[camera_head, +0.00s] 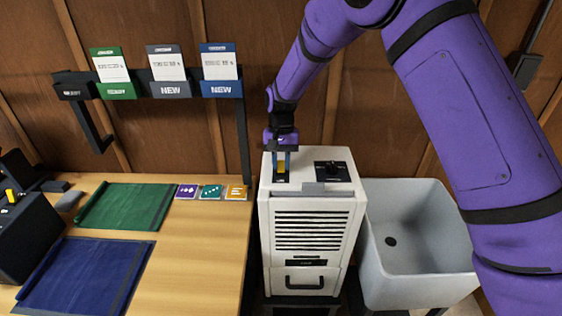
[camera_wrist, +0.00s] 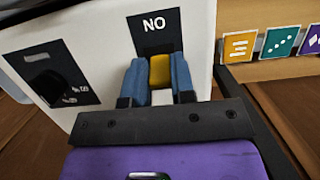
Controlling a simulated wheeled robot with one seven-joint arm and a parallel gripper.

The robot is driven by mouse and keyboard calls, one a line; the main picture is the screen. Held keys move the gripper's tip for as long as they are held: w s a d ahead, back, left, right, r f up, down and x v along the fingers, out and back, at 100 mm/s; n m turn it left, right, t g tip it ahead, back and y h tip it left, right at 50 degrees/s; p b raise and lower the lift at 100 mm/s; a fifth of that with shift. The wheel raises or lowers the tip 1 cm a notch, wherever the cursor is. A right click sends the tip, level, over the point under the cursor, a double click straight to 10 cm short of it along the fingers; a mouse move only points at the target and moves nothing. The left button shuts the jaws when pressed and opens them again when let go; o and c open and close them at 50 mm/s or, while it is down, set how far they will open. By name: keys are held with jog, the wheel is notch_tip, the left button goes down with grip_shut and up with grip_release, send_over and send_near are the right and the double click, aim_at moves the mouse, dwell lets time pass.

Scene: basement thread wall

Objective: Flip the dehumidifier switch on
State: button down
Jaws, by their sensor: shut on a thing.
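The dehumidifier is a white box (camera_head: 348,235) with a louvred front, standing between the bench and the sink. A yellow switch lever (camera_wrist: 160,72) stands on a black plate (camera_wrist: 152,30) on its top, at the left in the head view. The wrist view shows "NO" printed on the plate beside the lever, which may be "ON" seen upside down. My gripper (camera_head: 281,169) points down over this plate. Its two blue fingers are shut on the lever, one on each side. The lever's base is partly hidden, and I cannot tell its tilt.
A black dial panel (camera_head: 333,172) lies right of the switch on the same top. A grey sink (camera_head: 410,262) stands at right. The wooden bench (camera_head: 205,240) at left holds green and blue mats and small coloured cards. A dark rack (camera_head: 245,140) rises close behind the dehumidifier's left side.

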jog(key=t, duration=0.1)
jog(key=s+t, duration=0.1)
jog(key=t, duration=0.1)
jog(key=shift+s, duration=0.15)
jog(key=shift+s+f+t, duration=0.1)
jog(key=shift+s+t, duration=0.1)
jog(key=shift+t, duration=0.65)
jog(key=shift+s+t, duration=0.2)
jog(key=shift+t, duration=0.65)
jog(key=c, duration=1)
grip_release()
jog(key=shift+o, duration=0.2)
jog(key=v, duration=1)
jog(key=shift+s+a+r, duration=0.2)
jog(key=shift+s+r, duration=0.1)
jog(key=shift+d, duration=0.1)
